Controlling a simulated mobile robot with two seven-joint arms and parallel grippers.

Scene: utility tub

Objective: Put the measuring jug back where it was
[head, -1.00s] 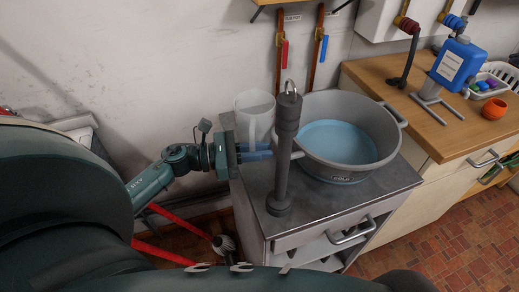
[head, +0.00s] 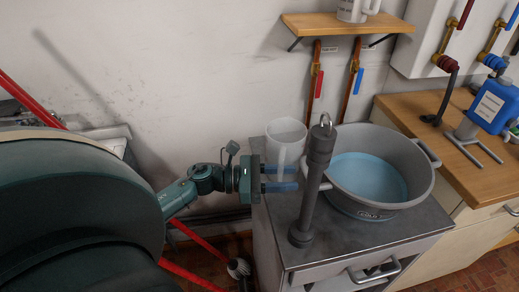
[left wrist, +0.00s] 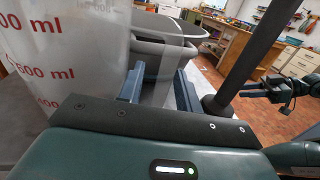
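The measuring jug (head: 285,137), clear with red markings, stands upright at the back left of the grey cabinet top (head: 345,262). It fills the left of the left wrist view (left wrist: 60,60). My left gripper (head: 284,179) is at the jug's front, with its two blue fingers apart. In the left wrist view the clear handle (left wrist: 155,72) shows between the fingers (left wrist: 158,92); I cannot see firm contact on both sides. My right gripper (left wrist: 248,90) seems to show small at the right of the left wrist view, its fingers unclear.
A dark upright post (head: 309,190) stands just right of my left fingers. A grey tub (head: 425,185) of blue water is behind it. A wooden shelf (head: 335,25) with a white vessel (head: 357,9) is above. A blue canister (head: 492,105) stands on the wooden counter (head: 405,108).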

